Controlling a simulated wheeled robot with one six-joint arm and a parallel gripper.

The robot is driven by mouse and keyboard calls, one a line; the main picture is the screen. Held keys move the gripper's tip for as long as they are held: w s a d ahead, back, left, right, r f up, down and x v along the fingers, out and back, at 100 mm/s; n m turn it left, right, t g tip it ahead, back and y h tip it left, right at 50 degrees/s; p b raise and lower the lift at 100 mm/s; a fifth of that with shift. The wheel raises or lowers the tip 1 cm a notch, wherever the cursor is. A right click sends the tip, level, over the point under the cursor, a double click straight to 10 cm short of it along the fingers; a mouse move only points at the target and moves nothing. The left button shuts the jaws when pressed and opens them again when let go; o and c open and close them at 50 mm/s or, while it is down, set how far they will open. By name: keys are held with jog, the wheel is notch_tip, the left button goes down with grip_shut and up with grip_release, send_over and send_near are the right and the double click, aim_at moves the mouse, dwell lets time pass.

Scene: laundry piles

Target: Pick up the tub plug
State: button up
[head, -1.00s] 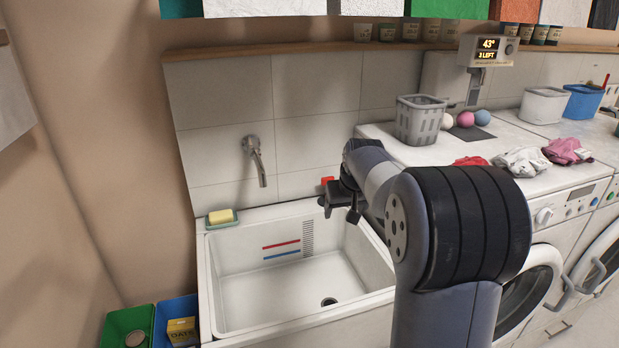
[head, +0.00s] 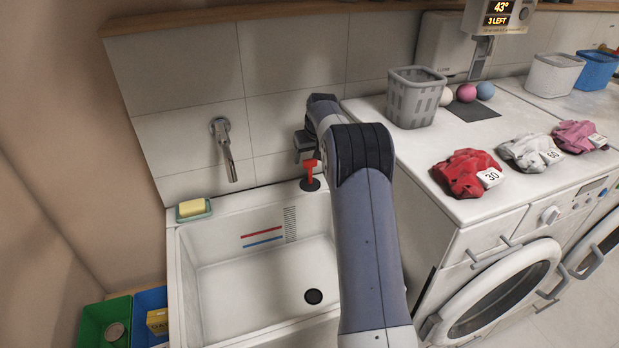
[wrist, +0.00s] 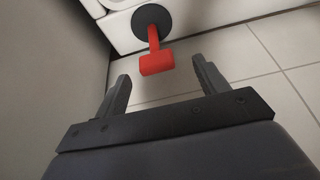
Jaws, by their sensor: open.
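The tub plug (head: 311,173), a dark disc with a red T-shaped handle, stands on the back right rim of the white sink (head: 188,275). In the wrist view the plug (wrist: 156,63) shows its red handle pointing toward my gripper (wrist: 160,72), with the crossbar around the level of the fingertips and between them. My gripper is open, with a finger on either side and a gap to each. In the head view my gripper (head: 304,150) is at the plug's handle, close to the tiled wall; contact cannot be told.
The dark drain hole (head: 313,297) is in the sink floor. A tap (head: 225,150) hangs from the wall, and yellow soap (head: 191,207) sits at the left rim. A grey basket (head: 413,97) and clothes, including a red garment (head: 467,174), lie on the washer top.

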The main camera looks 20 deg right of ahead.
aim_at(311, 160)
jog(key=shift+d+p+x, duration=0.15)
jog(key=shift+p+x, duration=0.35)
jog(key=shift+x, duration=0.8)
jog(key=shift+d+p+x, duration=0.1)
jog(key=shift+p+x, duration=0.4)
jog(key=shift+x, duration=0.8)
jog(key=shift+w, duration=0.1)
jog(key=shift+c, duration=0.6)
jog(key=c, duration=1.2)
jog(key=shift+c, duration=0.3)
jog(key=shift+r, duration=0.1)
